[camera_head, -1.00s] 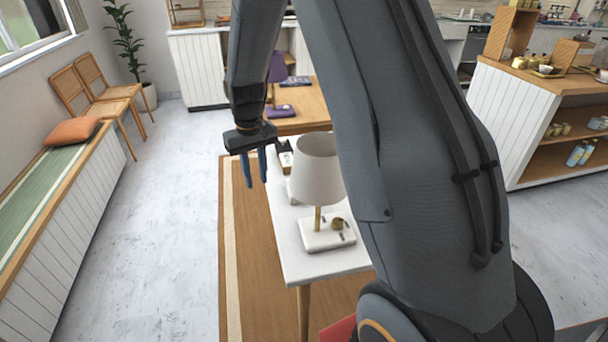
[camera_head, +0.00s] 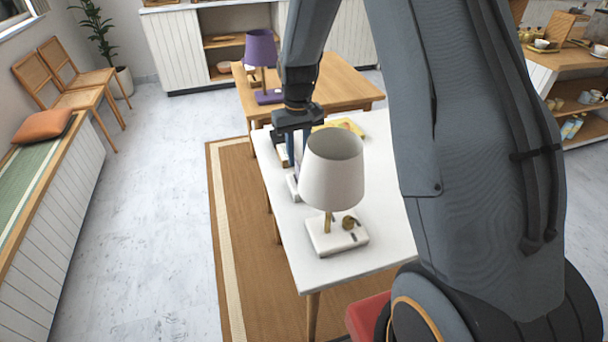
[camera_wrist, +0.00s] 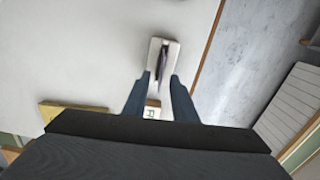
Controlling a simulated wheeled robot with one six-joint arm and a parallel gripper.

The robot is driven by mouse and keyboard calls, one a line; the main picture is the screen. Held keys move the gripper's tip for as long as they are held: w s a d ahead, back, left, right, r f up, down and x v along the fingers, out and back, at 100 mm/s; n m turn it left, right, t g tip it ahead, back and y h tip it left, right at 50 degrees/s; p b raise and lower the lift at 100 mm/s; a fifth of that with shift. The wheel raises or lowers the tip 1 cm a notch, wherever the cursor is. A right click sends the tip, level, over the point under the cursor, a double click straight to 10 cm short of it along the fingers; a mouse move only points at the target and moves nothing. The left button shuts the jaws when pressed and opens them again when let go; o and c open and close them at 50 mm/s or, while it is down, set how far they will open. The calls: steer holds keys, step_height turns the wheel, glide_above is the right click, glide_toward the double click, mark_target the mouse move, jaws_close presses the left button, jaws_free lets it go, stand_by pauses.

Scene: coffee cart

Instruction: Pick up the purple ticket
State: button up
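My gripper (camera_head: 294,160) is over the far left part of the white table (camera_head: 290,257), partly behind the white lamp's shade in the head view. In the wrist view its two blue fingers (camera_wrist: 160,80) are apart, so it is open. A small white holder (camera_wrist: 172,54) lies on the table just beyond the fingertips. A dark, slightly purplish strip (camera_wrist: 162,68) shows in the middle of the holder; I cannot tell for sure that this is the purple ticket. A small light piece with lettering (camera_wrist: 152,113) shows low between the fingers.
The white lamp (camera_head: 334,175) stands on the near part of the table, close to my arm. A yellow item (camera_head: 342,127) lies farther back, also seen in the wrist view (camera_wrist: 72,110). A wooden table (camera_head: 346,90) with a purple lamp (camera_head: 261,48) is behind.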

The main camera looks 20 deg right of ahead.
mark_target(299, 170)
steer(key=shift+s+a+f+p, duration=0.15)
steer(key=shift+f+p, duration=0.4)
steer(key=shift+f, duration=0.85)
steer(key=shift+s+d+f+p, duration=0.1)
steer(key=shift+f+p, duration=0.4)
steer(key=shift+f, duration=0.9)
jaws_close()
